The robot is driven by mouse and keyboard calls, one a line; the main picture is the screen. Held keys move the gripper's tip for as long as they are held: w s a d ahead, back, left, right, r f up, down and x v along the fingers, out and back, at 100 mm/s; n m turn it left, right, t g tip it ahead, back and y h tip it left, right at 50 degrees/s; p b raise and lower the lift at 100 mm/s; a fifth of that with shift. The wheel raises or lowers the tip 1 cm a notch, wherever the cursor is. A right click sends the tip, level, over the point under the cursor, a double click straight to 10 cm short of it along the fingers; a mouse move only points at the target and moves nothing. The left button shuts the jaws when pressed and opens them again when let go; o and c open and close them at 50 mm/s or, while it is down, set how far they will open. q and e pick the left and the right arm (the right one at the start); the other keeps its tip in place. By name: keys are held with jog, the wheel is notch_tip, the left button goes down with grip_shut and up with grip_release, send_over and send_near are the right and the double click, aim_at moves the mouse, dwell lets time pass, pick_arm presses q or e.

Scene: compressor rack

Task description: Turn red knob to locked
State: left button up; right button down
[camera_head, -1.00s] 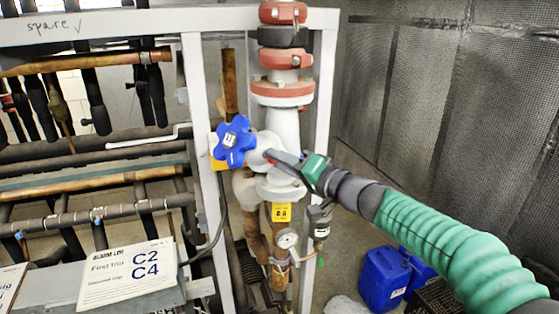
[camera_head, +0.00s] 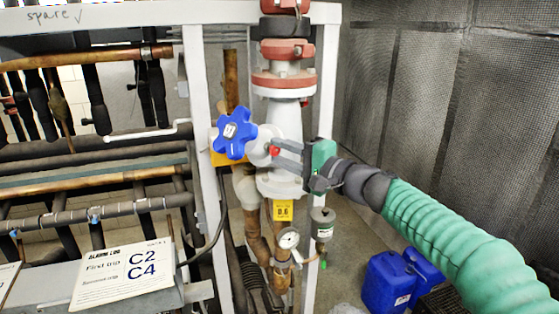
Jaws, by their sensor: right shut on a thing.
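The red knob (camera_head: 275,151) is a small red piece on the side of the white valve body, just right of the blue star-shaped handwheel (camera_head: 232,135). My right gripper (camera_head: 279,152) reaches in from the right, with its grey fingers on either side of the red knob and shut on it. The fingers hide part of the knob, and I cannot read its lock marking. My left gripper is not in view.
The white valve column with red flanges (camera_head: 283,80) stands inside a white frame (camera_head: 199,100). A pressure gauge (camera_head: 289,239) and yellow tag (camera_head: 283,210) are below. Blue jugs (camera_head: 386,280) stand on the floor at right. Pipes fill the left.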

jog(key=m, duration=0.2)
jog(key=shift+w+d+f+m+b, duration=0.1)
jog(key=shift+d+m+b, duration=0.1)
jog(key=shift+m+b, duration=0.2)
jog(key=m, duration=0.2)
jog(key=shift+m, duration=0.4)
jog(key=m, duration=0.3)
jog(key=shift+f, duration=0.15)
jog(key=shift+f+m, duration=0.2)
jog(key=shift+m, duration=1.1)
jog(key=c, duration=1.1)
grip_release()
jog(key=shift+o, duration=0.2)
jog(key=shift+d+r, duration=0.15)
